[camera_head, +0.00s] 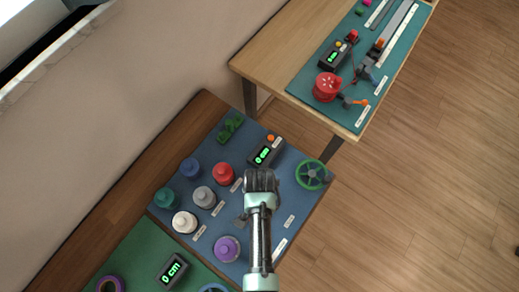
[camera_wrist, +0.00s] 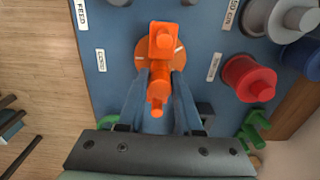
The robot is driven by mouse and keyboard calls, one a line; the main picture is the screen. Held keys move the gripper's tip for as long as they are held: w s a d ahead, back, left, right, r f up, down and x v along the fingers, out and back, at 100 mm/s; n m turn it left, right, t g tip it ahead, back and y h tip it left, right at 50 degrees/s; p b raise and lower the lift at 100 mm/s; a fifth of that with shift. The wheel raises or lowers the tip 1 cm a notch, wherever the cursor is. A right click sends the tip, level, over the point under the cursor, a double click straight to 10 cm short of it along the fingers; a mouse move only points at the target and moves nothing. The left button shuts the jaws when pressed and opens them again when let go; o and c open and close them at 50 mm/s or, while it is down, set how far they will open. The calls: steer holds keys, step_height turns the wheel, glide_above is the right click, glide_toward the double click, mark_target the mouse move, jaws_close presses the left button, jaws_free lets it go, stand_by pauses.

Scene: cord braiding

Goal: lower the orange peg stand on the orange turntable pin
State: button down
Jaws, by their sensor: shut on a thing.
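In the wrist view my gripper (camera_wrist: 161,78) is shut on the orange peg stand (camera_wrist: 162,40), with a finger on each side of it. The stand shows a blocky top end and a narrower knob toward the palm. Behind it is the round orange turntable (camera_wrist: 142,55) with pale marks on its face. The stand covers the turntable's middle, so the pin is hidden. I cannot tell whether the stand touches the turntable. In the head view my gripper (camera_head: 262,182) is over the blue mat and hides the stand and the turntable.
On the blue mat (camera_head: 301,198) are several spools, including a red one (camera_head: 223,174), a black counter (camera_head: 265,153), a green bracket (camera_head: 230,126) and a green wheel (camera_head: 311,174). A second table (camera_head: 262,62) with a red spool (camera_head: 327,87) stands at upper right.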

steer(key=shift+f+b, duration=0.3)
steer(key=shift+f, duration=0.3)
steer(key=shift+f, duration=0.1)
steer(key=shift+f+b, duration=0.65)
steer(key=shift+f, duration=0.1)
steer(key=c, duration=0.5)
jaws_free()
steer(key=shift+r, duration=0.1)
step_height(320, 180, up, 8)
steer(key=p, duration=0.8)
